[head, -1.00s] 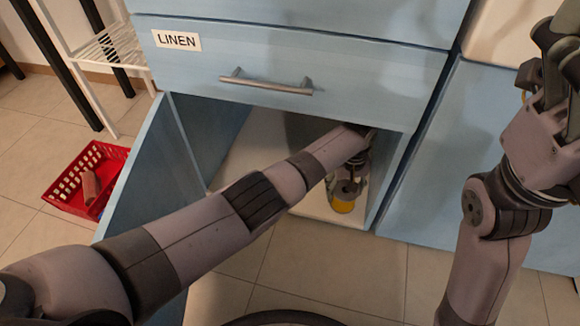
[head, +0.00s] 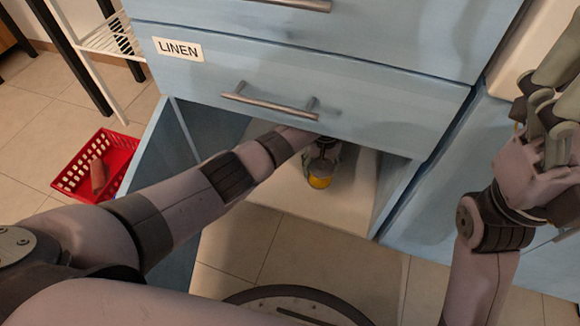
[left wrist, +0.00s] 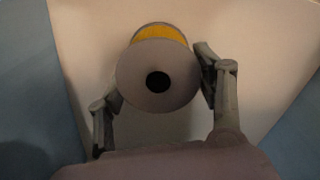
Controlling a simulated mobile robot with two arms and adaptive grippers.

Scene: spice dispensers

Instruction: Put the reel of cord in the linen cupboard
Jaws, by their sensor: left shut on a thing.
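The linen cupboard (head: 385,196) is pale blue, with a LINEN label (head: 178,49) on the drawer front above its opening. Its door (head: 150,172) stands open at the left. My left arm reaches into the opening. My left gripper (head: 322,160) is inside, shut on the reel of cord (head: 320,182), whose yellow cord shows below the fingers. In the left wrist view the reel (left wrist: 157,77) has a grey round flange with a dark hole, between the two fingers (left wrist: 160,85). I cannot tell whether it touches the cupboard floor. My right gripper (head: 548,125) is raised at the right, outside the cupboard.
A red basket (head: 118,150) with a brownish object (head: 99,175) in it stands on the tiled floor left of the door. A white rack (head: 110,40) is behind it. The drawer handle (head: 268,103) juts out above my left arm. The cupboard floor (head: 357,195) looks clear around the reel.

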